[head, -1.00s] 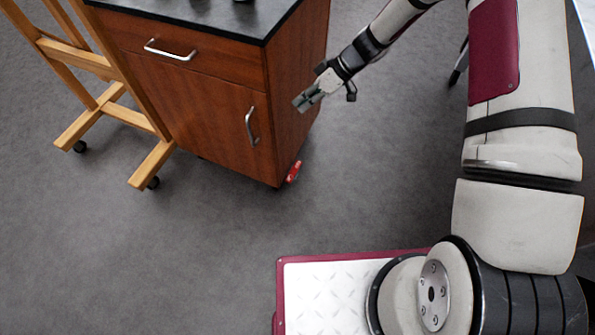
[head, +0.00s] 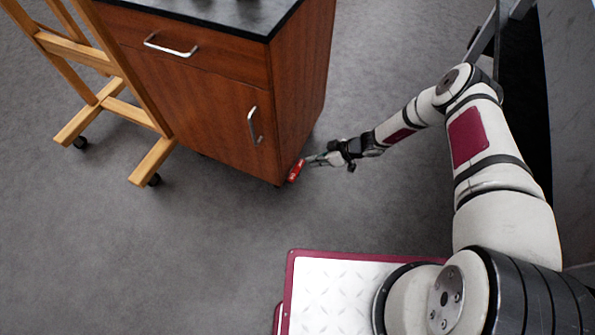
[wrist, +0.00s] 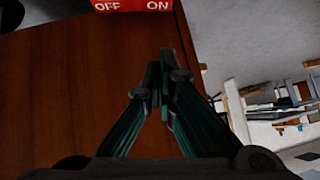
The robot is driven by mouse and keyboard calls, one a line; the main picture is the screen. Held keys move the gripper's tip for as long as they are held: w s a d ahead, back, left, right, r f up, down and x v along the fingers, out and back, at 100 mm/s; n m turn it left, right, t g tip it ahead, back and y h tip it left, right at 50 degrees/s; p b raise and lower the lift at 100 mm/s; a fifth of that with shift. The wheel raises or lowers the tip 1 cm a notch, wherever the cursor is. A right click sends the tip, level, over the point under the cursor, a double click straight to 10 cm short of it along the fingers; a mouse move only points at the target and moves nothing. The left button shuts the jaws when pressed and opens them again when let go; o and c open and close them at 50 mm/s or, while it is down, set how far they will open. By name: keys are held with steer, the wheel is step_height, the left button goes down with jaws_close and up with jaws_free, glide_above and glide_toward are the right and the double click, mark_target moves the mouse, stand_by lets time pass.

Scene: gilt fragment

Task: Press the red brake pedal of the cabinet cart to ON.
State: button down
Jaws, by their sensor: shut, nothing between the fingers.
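The cabinet cart (head: 222,105) is a reddish-brown wooden cabinet with a black top. Its red brake pedal (head: 296,171) sticks out low at the front right corner, near the floor. In the wrist view the red pedal (wrist: 132,5) shows at the top edge, with white OFF on the left and ON on the right; its upper part is cut off. My gripper (head: 312,160) is shut and empty, low beside the cabinet's right side, just right of the pedal. In the wrist view my gripper's fingertips (wrist: 160,65) meet, below the ON end. I cannot tell whether they touch the pedal.
A wooden easel (head: 105,110) on small casters stands left of the cabinet. Two metal handles (head: 170,46) are on the cabinet front. The grey floor (head: 215,240) before the cabinet is clear. A dark upright surface stands at the right behind my arm.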

steer(key=shift+f, duration=0.15)
steer(key=b, duration=0.4)
glide_above(296, 170)
steer(key=s, duration=0.3)
step_height(296, 170, down, 7)
steer(key=shift+w+f, duration=0.1)
steer(key=shift+w, duration=0.05)
steer(key=shift+s+a+f+b, duration=0.1)
steer(key=shift+s+f+b, duration=0.1)
steer(key=shift+f+b, duration=0.5)
steer(key=shift+s+f+b, duration=0.15)
steer(key=shift+f+b, duration=0.15)
steer(key=shift+f, duration=0.75)
steer(key=shift+w+f+b, duration=0.1)
steer(key=shift+f+b, duration=0.05)
steer(key=shift+b, duration=0.35)
